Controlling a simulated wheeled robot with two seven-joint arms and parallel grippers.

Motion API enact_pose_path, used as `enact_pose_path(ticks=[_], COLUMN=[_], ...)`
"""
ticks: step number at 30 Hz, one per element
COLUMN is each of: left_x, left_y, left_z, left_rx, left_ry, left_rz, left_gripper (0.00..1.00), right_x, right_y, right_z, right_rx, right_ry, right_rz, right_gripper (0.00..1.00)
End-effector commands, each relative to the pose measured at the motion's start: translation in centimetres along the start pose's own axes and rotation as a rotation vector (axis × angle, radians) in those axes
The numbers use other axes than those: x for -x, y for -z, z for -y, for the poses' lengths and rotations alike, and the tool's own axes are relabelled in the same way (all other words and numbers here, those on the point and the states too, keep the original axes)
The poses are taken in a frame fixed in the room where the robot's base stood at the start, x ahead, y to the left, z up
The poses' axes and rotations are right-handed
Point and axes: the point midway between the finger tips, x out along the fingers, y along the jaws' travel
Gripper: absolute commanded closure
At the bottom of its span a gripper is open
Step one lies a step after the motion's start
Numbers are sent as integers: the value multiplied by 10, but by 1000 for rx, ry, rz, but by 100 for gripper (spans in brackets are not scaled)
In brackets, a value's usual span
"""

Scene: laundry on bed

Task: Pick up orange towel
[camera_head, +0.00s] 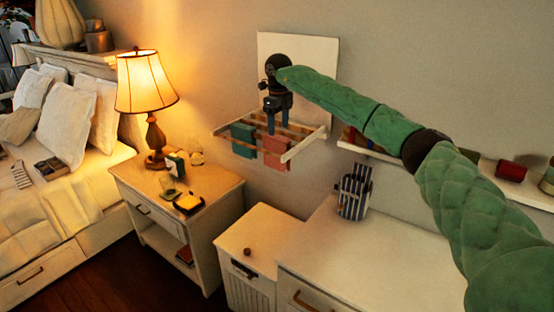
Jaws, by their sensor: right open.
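A salmon-orange towel (276,155) hangs over a bar of a wall-mounted wooden drying rack (306,146), on its right part. My right gripper (278,128), black and at the end of my green-sleeved arm, points down just above the rack. Its fingertips are by the top of the orange towel, a little to its left. The fingers are open, and the towel hangs free below them. Whether they touch the rack bars or the towel's top edge cannot be told. My left gripper is out of view.
A teal towel (244,140) hangs on the same rack, close to the left. A white panel (306,60) is on the wall behind. Below stand a nightstand (224,190) with a lit lamp (146,85) and a white dresser (350,250) with a striped container (354,196).

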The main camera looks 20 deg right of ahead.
Motion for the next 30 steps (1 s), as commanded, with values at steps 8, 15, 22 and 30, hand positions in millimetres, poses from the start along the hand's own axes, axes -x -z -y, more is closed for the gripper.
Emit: enact_pose_path(ticks=[8,15,22,30], left_x=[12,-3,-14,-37], left_y=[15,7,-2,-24], left_z=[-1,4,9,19], left_rx=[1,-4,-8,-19], left_ry=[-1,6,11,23], left_rz=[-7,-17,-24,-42], left_gripper=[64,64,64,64], right_x=[-18,-35,-43,-61], right_y=[0,0,-2,-5], right_z=[0,0,-2,-4], right_rx=[0,0,0,-1], right_ry=[-1,0,-1,-1], right_rz=[-1,0,-2,-2], right_gripper=[36,36,36,36])
